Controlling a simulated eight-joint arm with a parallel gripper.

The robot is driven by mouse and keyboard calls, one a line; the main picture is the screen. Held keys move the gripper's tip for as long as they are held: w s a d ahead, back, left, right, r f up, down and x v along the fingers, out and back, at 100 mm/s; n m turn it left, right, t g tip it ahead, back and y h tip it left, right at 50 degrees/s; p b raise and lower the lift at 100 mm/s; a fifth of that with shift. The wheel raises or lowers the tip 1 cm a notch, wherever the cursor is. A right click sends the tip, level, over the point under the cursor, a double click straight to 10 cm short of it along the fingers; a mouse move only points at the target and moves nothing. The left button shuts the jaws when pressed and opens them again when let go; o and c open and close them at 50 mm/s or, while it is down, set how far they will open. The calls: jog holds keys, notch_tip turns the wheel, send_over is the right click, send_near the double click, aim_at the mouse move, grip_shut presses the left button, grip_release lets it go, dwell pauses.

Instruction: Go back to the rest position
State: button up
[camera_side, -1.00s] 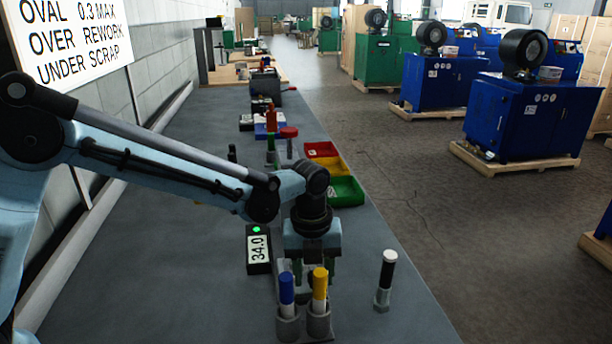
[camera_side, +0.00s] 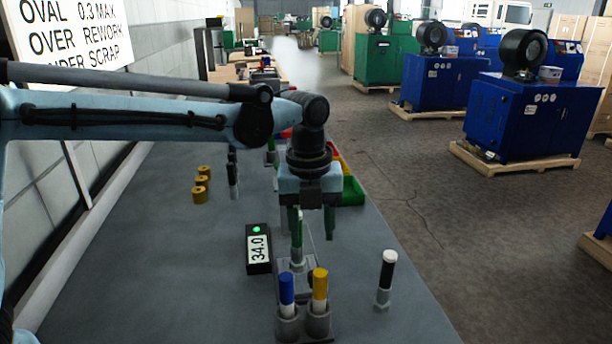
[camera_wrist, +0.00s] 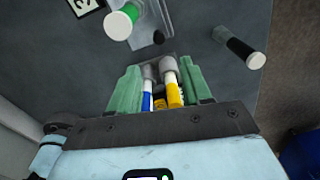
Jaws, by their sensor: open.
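My gripper (camera_side: 312,226) hangs above the table, its green fingers pointing down, apart and empty. In the wrist view my gripper (camera_wrist: 160,88) shows both fingers, with a blue marker (camera_wrist: 147,97) and a yellow marker (camera_wrist: 174,94) visible between them, lower down. In the side view the blue marker (camera_side: 286,288) and the yellow marker (camera_side: 320,284) stand upright in grey cups in front. A green-and-white marker (camera_wrist: 122,22) stands by a grey fixture; in the side view it is partly behind or beside the left finger.
A black-and-white marker (camera_side: 388,270) stands upright to the right. A gauge (camera_side: 258,249) reads 34.0 with a green light. A green tray (camera_side: 353,191) is behind my gripper. The table's front left is clear.

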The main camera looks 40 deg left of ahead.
jog(key=shift+r, duration=0.8)
jog(key=shift+a, duration=0.1)
jog(key=s+a+f+n+t, duration=0.1)
jog(key=s+a+n+t, duration=0.2)
jog(key=n, duration=1.1)
jog(key=s+a+f+n+t, duration=0.1)
jog(key=s+a+n+t, duration=0.3)
jog(key=s+a+n, duration=0.6)
jog(key=a+n, duration=0.2)
jog(key=n, duration=0.2)
jog(key=shift+s+f+n, duration=0.2)
jog(key=shift+f+n, duration=0.15)
jog(key=shift+n, duration=0.05)
